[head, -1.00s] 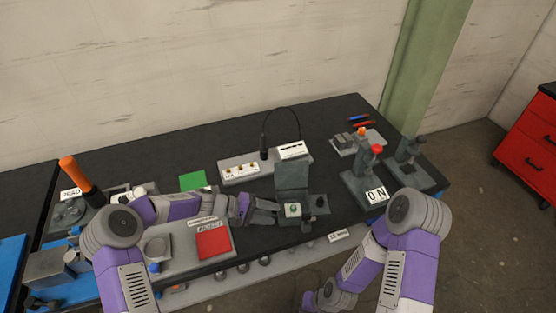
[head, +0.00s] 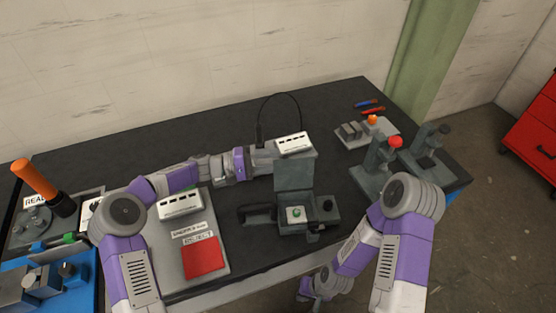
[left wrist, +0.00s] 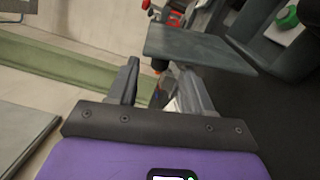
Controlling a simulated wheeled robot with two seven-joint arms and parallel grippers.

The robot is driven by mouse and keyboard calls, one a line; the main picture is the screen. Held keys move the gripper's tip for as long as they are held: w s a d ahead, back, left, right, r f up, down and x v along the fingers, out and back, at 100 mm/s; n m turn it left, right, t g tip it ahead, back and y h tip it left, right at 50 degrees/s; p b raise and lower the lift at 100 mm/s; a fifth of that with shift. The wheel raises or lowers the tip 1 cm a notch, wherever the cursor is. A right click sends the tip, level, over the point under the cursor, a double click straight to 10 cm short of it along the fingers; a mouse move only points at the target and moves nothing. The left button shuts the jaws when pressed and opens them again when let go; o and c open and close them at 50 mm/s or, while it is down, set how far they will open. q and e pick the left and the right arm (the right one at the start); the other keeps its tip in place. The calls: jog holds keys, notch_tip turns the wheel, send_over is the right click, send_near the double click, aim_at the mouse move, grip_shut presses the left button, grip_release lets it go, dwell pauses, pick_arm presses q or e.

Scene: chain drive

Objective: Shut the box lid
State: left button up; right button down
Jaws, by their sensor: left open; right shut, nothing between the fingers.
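The grey box (head: 318,228) stands near the front edge of the table, with a round green part (head: 296,213) in it. Its flat grey lid (head: 294,174) stands open, upright at the back of the box. My left gripper (head: 265,161) is open and empty, beside the lid's upper left edge and toward its back. In the left wrist view the lid (left wrist: 195,47) lies just beyond the open fingers (left wrist: 160,88); contact cannot be told. My right gripper (head: 304,291) is low, in front of the table, shut and empty; its fingertips hardly show.
A white-topped block (head: 294,143) with a black cable is close behind the lid. A plate with a red square (head: 203,257) lies left of the box. A red-knobbed press (head: 376,170) stands right. Dark table is bare between lid and press.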

aim_at(293, 171)
pick_arm(q)
jog(key=shift+w+d, duration=0.15)
jog(key=shift+d, duration=1.1)
grip_shut()
